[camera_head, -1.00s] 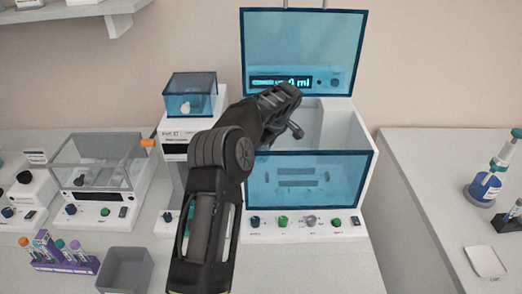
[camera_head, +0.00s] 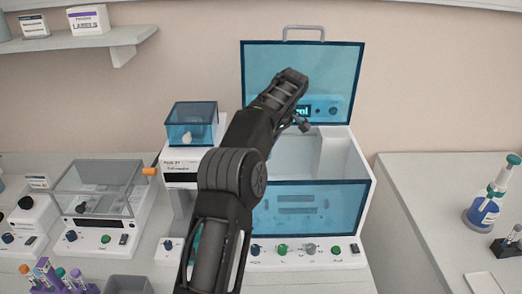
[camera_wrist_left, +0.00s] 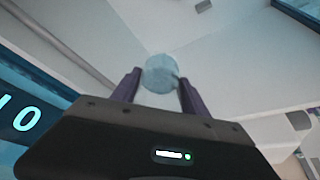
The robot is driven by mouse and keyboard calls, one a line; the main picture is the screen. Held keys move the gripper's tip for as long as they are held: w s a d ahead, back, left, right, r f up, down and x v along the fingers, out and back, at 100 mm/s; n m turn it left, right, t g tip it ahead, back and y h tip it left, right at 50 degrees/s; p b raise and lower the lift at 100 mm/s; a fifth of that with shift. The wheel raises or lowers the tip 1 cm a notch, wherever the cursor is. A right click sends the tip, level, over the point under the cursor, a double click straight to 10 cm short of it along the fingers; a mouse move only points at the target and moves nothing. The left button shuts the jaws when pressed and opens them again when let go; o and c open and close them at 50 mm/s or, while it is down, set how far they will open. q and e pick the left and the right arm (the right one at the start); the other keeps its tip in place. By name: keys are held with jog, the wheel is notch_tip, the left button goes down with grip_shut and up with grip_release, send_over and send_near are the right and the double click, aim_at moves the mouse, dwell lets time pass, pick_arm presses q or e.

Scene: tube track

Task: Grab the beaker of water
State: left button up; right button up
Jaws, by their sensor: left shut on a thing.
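In the left wrist view my left gripper (camera_wrist_left: 157,92) is shut on a small, clear, pale-blue beaker (camera_wrist_left: 160,72), held between its two dark purple fingertips. How much water is in it I cannot tell. In the head view my left arm reaches up from the bottom to the open machine, and my left gripper (camera_head: 302,124) is small and partly hidden behind my wrist. It is in front of the raised blue lid (camera_head: 270,75), above the white chamber (camera_head: 330,150). The beaker cannot be made out in the head view. My right gripper is not in view.
The machine's blue front panel (camera_head: 330,208) stands below the chamber. A small blue-covered device (camera_head: 192,122) and a clear-lidded device (camera_head: 95,190) are to the left.

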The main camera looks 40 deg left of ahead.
pick_arm(q)
jog(key=s+d+b, duration=0.1)
jog(key=d, duration=1.5)
jog(key=shift+s+d+f, duration=0.2)
jog(key=shift+d+f, duration=0.1)
jog(key=shift+d, duration=0.05)
